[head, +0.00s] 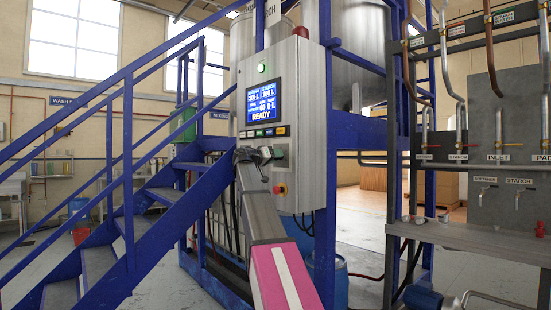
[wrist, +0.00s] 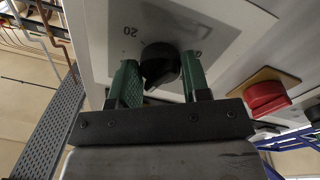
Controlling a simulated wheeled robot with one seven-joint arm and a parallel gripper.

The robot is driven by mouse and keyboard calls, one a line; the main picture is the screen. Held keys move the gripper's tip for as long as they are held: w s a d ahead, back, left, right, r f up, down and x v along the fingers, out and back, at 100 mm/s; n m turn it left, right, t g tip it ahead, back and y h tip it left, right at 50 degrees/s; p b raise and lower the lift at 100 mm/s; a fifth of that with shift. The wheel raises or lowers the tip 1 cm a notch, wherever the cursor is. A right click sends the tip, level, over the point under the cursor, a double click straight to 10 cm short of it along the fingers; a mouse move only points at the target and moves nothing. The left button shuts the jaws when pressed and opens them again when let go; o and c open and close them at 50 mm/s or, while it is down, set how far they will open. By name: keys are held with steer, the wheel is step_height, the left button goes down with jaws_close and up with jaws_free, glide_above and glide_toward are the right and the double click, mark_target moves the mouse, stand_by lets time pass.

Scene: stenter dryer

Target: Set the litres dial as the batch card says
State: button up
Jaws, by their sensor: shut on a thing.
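The litres dial is a black round knob (wrist: 160,62) on a pale panel face in the wrist view. A printed "20" shows at its upper left; another number at its right is partly hidden by a finger. My gripper (wrist: 161,72) has its green fingers on both sides of the knob, shut on it. In the head view my gripper (head: 252,156) is at the lower front of the grey control cabinet (head: 308,120), hiding the knob. The blue screen (head: 262,103) above it reads READY, with litre figures too small to read surely. I cannot make out a batch card.
A red stop knob (wrist: 266,97) on a yellow plate sits beside the dial; it also shows low on the cabinet in the head view (head: 280,188). Blue stairs and railings (head: 130,190) stand at left. A pipe rack with a grey shelf (head: 470,238) stands at right.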

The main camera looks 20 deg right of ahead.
steer(key=shift+m, duration=3.8)
steer(key=o, duration=0.9)
steer(key=shift+a, duration=0.1)
steer(key=v, duration=1)
steer(key=shift+a+r, duration=0.25)
steer(key=shift+a, duration=0.1)
